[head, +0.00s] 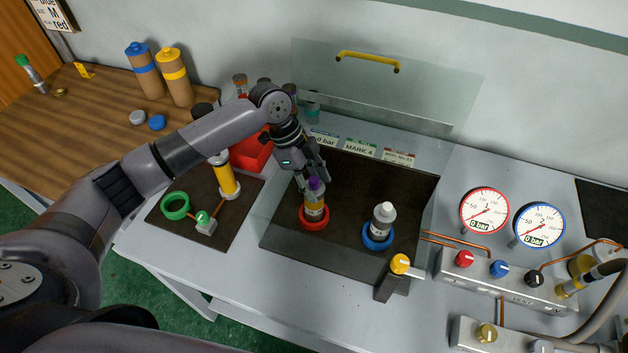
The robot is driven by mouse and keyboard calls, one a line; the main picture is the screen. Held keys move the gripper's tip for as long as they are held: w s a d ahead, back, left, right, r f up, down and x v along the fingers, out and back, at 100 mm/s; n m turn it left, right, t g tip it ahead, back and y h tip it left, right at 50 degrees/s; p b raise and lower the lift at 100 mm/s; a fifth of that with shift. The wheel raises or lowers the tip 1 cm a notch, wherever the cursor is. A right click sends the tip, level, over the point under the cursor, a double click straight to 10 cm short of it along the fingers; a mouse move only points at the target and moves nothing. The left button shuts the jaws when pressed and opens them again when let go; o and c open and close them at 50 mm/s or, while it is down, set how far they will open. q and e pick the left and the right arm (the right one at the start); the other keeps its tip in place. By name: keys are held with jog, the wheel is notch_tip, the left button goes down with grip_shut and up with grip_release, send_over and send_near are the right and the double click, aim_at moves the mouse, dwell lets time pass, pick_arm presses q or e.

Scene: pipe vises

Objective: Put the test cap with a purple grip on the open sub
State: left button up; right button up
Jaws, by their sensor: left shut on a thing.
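My left gripper (312,174) reaches down from above and is shut on the purple grip of the test cap (316,186). The cap is directly above a sub (313,210) with a yellowish band, which stands upright in the red ring vise (314,222). I cannot tell whether the cap touches the sub or is fully seated. Another sub (380,222), grey with a white top, stands in the blue ring vise (377,240) to the right. My right gripper is not in view.
A clear shield with a yellow handle (368,58) stands raised behind the dark vise mat (345,250). A yellow-knobbed valve (400,264) is at its front right. Two gauges (485,211) read 0 bar.

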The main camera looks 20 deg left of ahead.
pick_arm(q)
jog(key=shift+f+b, duration=0.45)
jog(key=shift+f, duration=0.55)
jog(key=o, duration=1.3)
jog(key=v, duration=1.2)
jog(key=shift+s+f, duration=0.1)
